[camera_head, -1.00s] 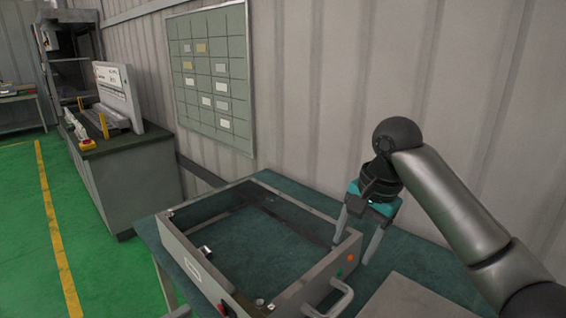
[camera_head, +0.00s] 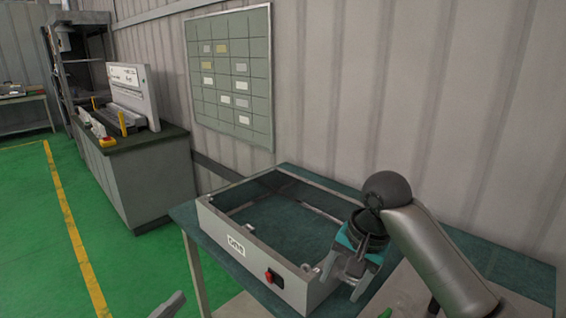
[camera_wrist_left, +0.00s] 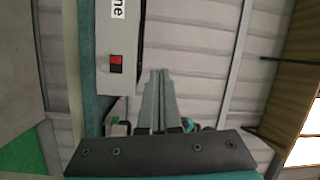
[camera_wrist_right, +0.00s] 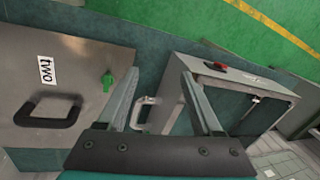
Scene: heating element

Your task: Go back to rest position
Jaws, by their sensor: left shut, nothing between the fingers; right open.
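My right gripper (camera_head: 348,287) is open and empty by the near right corner of the open grey box (camera_head: 240,248) in the head view. In the right wrist view its spread fingers (camera_wrist_right: 158,78) have nothing between them, and the box (camera_wrist_right: 240,84) lies behind and to the right. A grey tip of my left gripper (camera_head: 168,305) shows at the bottom edge of the head view. In the left wrist view my left gripper (camera_wrist_left: 160,75) is shut and empty, beside the box wall (camera_wrist_left: 115,85) with its red switch.
The box stands on a green-topped table (camera_head: 190,213). A grey panel marked "two" (camera_wrist_right: 75,75), with a black handle and green knob, lies beside it. A grey cabinet (camera_head: 150,185) stands further left. A wall with a chart board (camera_head: 230,75) is behind. Green floor is free at left.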

